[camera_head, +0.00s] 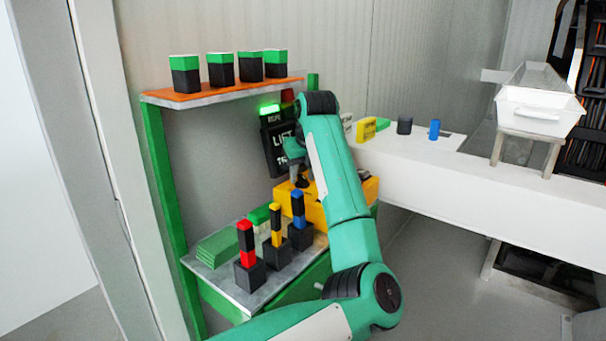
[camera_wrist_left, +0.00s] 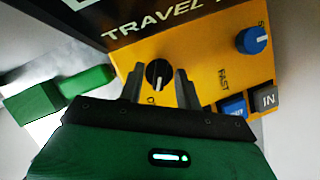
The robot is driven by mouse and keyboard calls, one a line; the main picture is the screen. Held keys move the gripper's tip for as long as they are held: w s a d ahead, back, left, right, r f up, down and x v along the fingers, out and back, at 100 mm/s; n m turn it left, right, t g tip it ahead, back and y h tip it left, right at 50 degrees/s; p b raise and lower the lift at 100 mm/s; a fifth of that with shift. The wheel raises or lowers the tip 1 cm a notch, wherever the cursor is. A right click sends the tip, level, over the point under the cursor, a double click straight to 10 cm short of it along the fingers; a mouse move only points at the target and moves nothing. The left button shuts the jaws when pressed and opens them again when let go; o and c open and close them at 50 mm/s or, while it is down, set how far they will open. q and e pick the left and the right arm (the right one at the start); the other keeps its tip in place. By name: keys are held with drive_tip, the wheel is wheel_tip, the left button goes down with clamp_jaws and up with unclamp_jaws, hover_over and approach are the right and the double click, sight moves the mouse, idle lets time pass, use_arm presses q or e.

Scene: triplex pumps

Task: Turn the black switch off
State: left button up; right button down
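The black switch (camera_wrist_left: 158,74) is a round knob with a white pointer line on a yellow control box (camera_wrist_left: 205,62). In the left wrist view the pointer runs nearly upright in the picture. My left gripper (camera_wrist_left: 160,84) is at the knob, one finger on each side of it, with a gap visible between the fingers. I cannot tell whether the fingertips touch the knob. In the head view my left gripper (camera_head: 299,178) reaches down at the yellow box (camera_head: 312,209), and my arm hides the knob and part of the box. My right gripper is not in view.
The box also carries a blue knob (camera_wrist_left: 254,40), a blue button (camera_wrist_left: 233,107) and a dark IN button (camera_wrist_left: 265,99). A black sign (camera_head: 278,150) stands behind. A grey shelf (camera_head: 238,291) with coloured block stacks is on the near left; a white table (camera_head: 440,185) is at right.

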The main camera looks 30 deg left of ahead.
use_arm(q)
drive_tip(key=shift+c, duration=0.4)
clamp_jaws()
